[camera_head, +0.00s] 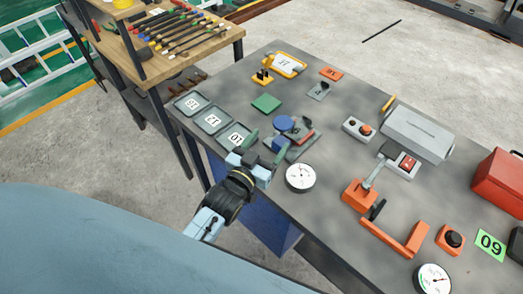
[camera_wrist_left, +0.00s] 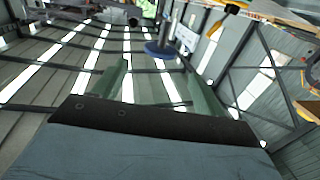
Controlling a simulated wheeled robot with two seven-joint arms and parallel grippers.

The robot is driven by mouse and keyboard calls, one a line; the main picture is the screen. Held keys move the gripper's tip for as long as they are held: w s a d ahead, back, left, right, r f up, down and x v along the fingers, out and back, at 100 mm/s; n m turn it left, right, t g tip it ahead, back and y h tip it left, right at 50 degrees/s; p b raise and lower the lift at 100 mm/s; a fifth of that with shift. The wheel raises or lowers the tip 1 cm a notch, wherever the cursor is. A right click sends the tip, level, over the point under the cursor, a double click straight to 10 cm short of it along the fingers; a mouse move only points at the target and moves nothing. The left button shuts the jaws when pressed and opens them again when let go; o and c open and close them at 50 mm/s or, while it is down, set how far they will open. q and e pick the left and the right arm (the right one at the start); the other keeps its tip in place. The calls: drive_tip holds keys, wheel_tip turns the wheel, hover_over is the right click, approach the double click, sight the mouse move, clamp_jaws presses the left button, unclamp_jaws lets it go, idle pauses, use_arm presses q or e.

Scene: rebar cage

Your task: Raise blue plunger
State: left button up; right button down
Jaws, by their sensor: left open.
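The blue plunger (camera_head: 283,123) shows in the head view as a round blue disc by a grey and red fixture (camera_head: 300,138) near the table's left side. In the left wrist view the plunger (camera_wrist_left: 160,49) is a blue disc with a thin rod, beyond my fingertips and roughly between them sideways. My left gripper (camera_head: 266,143) is open, with its green fingers just in front of the plunger. It also shows in the left wrist view (camera_wrist_left: 158,72), with nothing between the fingers. I cannot tell whether a finger touches the fixture. My right gripper is not in view.
A white dial gauge (camera_head: 300,177) lies close to the right of my left gripper. Numbered grey trays (camera_head: 213,119) lie to its left, and a green square (camera_head: 266,103) lies behind. An orange clamp-like part (camera_head: 393,236) and a grey box (camera_head: 417,134) stand further right.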

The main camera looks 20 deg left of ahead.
use_arm(q)
drive_tip(key=shift+s+a, duration=0.15)
drive_tip(key=shift+s, duration=1.3)
